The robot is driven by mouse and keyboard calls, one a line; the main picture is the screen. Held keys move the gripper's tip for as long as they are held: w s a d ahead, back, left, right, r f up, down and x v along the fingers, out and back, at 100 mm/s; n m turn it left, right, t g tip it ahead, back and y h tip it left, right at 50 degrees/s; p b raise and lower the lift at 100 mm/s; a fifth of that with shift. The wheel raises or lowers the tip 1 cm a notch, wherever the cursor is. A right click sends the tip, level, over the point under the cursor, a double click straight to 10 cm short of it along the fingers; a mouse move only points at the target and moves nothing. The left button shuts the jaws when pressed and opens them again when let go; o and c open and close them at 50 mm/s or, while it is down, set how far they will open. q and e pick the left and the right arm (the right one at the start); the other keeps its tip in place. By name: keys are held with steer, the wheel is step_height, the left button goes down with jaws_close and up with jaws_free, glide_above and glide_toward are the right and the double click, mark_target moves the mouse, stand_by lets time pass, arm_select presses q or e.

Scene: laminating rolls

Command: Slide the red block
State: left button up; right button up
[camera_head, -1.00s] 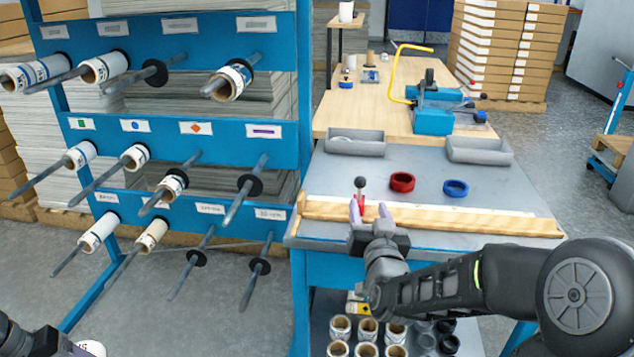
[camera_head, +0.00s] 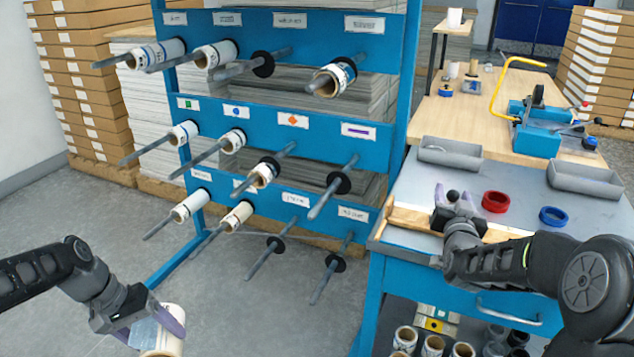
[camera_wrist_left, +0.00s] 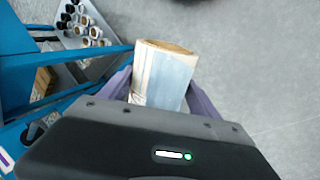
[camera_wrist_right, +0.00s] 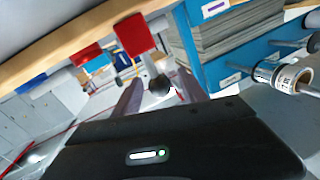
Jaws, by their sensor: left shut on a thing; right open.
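The red block (camera_wrist_right: 135,36) shows in the right wrist view against the wooden strip (camera_wrist_right: 75,48), with a grey stem running from it to a black ball knob (camera_wrist_right: 159,86). In the head view the knob (camera_head: 452,196) stands over the strip's left end, and the block is hidden. My right gripper (camera_head: 456,203) is open, its fingers on either side of the knob; I cannot tell whether they touch it. My left gripper (camera_wrist_left: 160,90) is shut on a pale blue and cream roll (camera_wrist_left: 165,72), held over the floor at the lower left of the head view (camera_head: 166,343).
A red ring (camera_head: 495,201) and a blue ring (camera_head: 552,216) lie on the grey bench top, in front of two grey trays (camera_head: 450,152) (camera_head: 586,180). A blue rack (camera_head: 290,95) with rolls on rods stands left of the bench. Several cores sit below (camera_head: 433,344).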

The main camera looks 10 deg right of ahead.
jaws_close()
stand_by(0.5)
stand_by(0.9)
